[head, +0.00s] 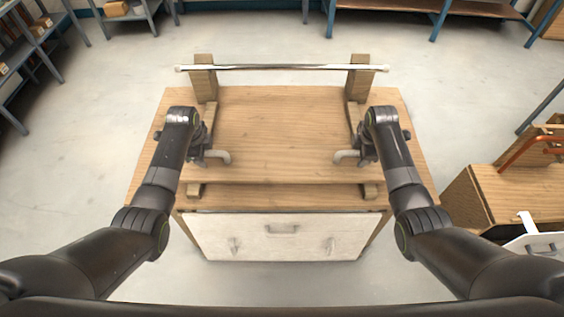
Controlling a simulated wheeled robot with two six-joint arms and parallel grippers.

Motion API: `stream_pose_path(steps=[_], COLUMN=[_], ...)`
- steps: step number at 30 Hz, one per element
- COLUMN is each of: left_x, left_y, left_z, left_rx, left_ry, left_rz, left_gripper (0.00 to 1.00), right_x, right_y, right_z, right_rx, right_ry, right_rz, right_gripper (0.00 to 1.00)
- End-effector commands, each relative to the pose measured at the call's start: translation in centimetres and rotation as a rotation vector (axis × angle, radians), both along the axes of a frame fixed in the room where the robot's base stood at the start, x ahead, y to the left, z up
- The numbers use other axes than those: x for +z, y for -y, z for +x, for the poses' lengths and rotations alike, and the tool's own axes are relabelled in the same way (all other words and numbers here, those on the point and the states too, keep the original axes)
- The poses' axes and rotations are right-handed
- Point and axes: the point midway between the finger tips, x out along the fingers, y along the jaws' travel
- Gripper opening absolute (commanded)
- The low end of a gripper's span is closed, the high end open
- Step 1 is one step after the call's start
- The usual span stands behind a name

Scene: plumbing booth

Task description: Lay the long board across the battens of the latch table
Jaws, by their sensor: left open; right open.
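The latch table (145,185) stands in front of me with a wooden top. A long wooden board (280,170) appears to lie across its two battens. The left batten (194,190) and right batten (370,190) show at its front edge; its ends are partly hidden by my arms. My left gripper (203,157) is open at the board's left end, and my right gripper (360,157) is open at its right end. A grey bent handle (220,157) is beside the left gripper, another (341,157) beside the right. I cannot tell whether either gripper touches anything.
Two wooden posts (204,78) at the table's back carry a shiny bar (280,67). A pale drawer front (283,237) is below the tabletop. A wooden cabinet (490,195) with an orange pipe (520,150) stands at the right. Shelves line the back and left.

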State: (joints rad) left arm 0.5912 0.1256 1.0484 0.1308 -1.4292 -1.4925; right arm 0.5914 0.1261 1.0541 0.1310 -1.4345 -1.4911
Motion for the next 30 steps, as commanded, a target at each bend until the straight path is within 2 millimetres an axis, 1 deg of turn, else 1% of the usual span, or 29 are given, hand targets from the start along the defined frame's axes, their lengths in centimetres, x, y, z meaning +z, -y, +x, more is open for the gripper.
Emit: stream_pose_path(steps=[8, 11, 18, 30], left_x=[-0.05, -0.04, -0.03, -0.02], left_y=[0.03, 0.03, 0.02, 0.02], left_z=[0.02, 0.02, 0.02, 0.02], left_rx=[0.000, 0.000, 0.000, 0.000], left_ry=[0.000, 0.000, 0.000, 0.000], left_rz=[0.000, 0.000, 0.000, 0.000], left_gripper=[0.44, 0.32, 0.01, 0.00], right_x=[-0.07, -0.06, -0.05, -0.04], right_y=[-0.03, -0.03, -0.02, -0.02], right_z=[0.01, 0.01, 0.01, 0.01], right_rx=[0.000, 0.000, 0.000, 0.000], right_ry=[0.000, 0.000, 0.000, 0.000], right_rz=[0.000, 0.000, 0.000, 0.000], right_gripper=[0.42, 0.31, 0.00, 0.00])
